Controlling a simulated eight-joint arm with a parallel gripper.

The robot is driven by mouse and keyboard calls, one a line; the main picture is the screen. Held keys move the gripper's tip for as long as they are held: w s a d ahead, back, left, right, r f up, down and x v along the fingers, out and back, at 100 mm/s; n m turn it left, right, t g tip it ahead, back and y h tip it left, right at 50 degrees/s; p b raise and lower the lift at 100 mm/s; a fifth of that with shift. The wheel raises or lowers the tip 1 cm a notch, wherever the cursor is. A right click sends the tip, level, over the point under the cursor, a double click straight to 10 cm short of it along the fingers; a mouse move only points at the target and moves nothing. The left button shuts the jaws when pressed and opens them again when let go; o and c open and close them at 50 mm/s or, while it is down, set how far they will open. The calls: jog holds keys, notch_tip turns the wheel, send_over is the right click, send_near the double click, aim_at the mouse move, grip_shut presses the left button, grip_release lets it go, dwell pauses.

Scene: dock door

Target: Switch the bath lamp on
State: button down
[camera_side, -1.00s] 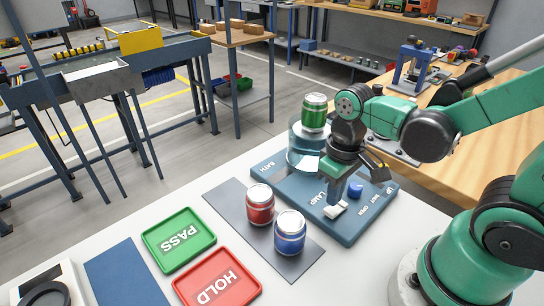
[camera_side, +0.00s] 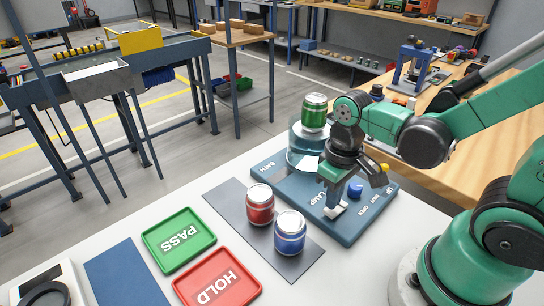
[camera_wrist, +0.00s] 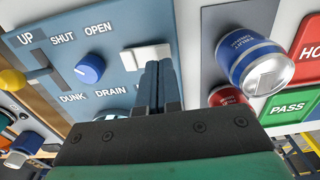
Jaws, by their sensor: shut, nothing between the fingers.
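The blue control panel (camera_side: 268,176) lies on the white table and bears a white rocker switch (camera_side: 342,211) beside the word LAMP. The switch also shows in the wrist view (camera_wrist: 146,56). My gripper (camera_side: 331,206) is shut and empty, pointing down with its fingertips at the switch. They overlap part of it in both views, and I cannot tell whether they touch it. The glass bath (camera_side: 304,158) stands at the panel's far end, with a green can (camera_side: 314,112) above it. No lamp glow is clear.
A blue knob (camera_wrist: 90,68) marked SHUT and OPEN sits near the switch. A yellow-tipped lever (camera_wrist: 12,80) is beside it. A red can (camera_side: 260,205) and a blue can (camera_side: 290,233) stand on a dark mat. Green PASS (camera_side: 157,228) and red HOLD (camera_side: 194,289) trays lie nearby.

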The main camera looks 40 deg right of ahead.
jog(key=shift+f, duration=0.75)
jog(key=shift+r, duration=0.1)
dwell(0.3)
jog(key=shift+r, duration=3.4)
jog(key=shift+w+r+t, duration=0.1)
jog(key=shift+w+t, duration=0.2)
jog(key=shift+t, duration=0.2)
jog(key=w+r+t, duration=0.1)
jog(key=t, duration=0.1)
jog(key=w+r+t, duration=0.1)
jog(key=t, duration=0.1)
jog(key=w+r+t, duration=0.1)
jog(key=w+t, duration=0.1)
jog(key=shift+w+a, duration=0.1)
jog(key=shift+a, duration=0.05)
